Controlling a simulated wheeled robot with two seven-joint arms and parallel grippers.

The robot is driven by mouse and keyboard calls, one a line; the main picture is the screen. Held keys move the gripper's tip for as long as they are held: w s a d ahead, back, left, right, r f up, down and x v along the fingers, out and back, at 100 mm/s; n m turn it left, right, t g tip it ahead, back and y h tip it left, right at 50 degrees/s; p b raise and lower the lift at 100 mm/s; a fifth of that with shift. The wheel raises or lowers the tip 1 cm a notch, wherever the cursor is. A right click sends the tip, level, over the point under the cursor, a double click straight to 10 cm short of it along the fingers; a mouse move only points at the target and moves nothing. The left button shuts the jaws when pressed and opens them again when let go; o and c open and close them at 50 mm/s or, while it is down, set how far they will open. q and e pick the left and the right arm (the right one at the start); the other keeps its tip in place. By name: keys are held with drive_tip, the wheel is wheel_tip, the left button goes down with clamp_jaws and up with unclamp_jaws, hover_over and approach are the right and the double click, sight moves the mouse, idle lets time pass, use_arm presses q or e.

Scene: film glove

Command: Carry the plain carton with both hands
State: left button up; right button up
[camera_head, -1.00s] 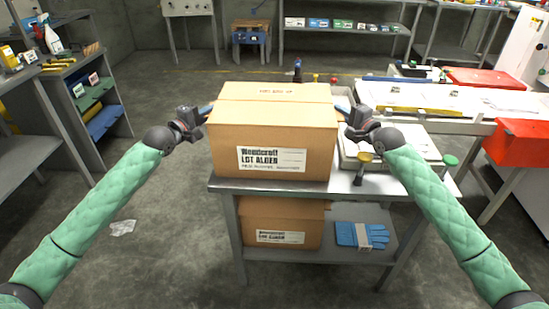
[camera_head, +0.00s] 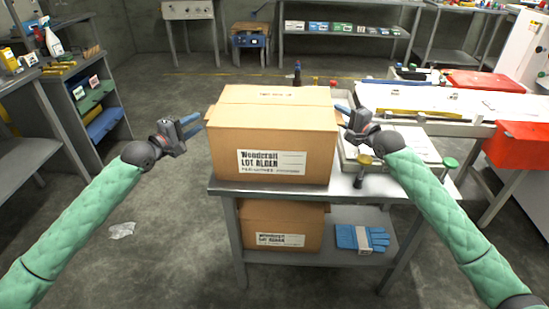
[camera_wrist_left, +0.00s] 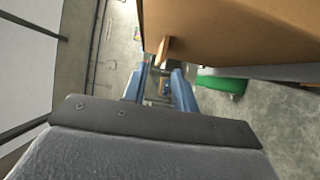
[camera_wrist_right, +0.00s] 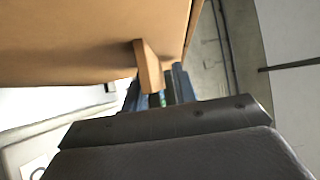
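The plain brown carton (camera_head: 272,135), labelled "LOT ALDER", sits upright on the top of a grey metal table (camera_head: 222,186). A small tab sticks out from each side of it; the left tab (camera_wrist_left: 163,51) shows in the left wrist view and the right tab (camera_wrist_right: 148,66) in the right wrist view. My left gripper (camera_head: 190,124) is open and empty, a little left of the carton, with its blue fingers pointing toward it. My right gripper (camera_head: 344,112) is close to the carton's right side. Its fingers look apart near the right tab; contact is unclear.
A second similar carton (camera_head: 280,224) and blue gloves (camera_head: 352,238) lie on the table's lower shelf. A scale-like tray (camera_head: 410,147) stands right of the carton. A bench with red bins (camera_head: 520,145) is at right, shelves (camera_head: 95,95) at left. The floor at left is open.

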drive_tip(key=shift+s+d, duration=0.1)
use_arm(q)
drive_tip(key=v, duration=0.5)
drive_tip(key=shift+s+a, duration=0.1)
drive_tip(key=shift+s, duration=0.05)
use_arm(e)
drive_tip(key=v, duration=1.1)
drive_tip(key=shift+s, duration=0.35)
drive_tip(key=shift+d, duration=0.15)
drive_tip(key=shift+f, duration=0.1)
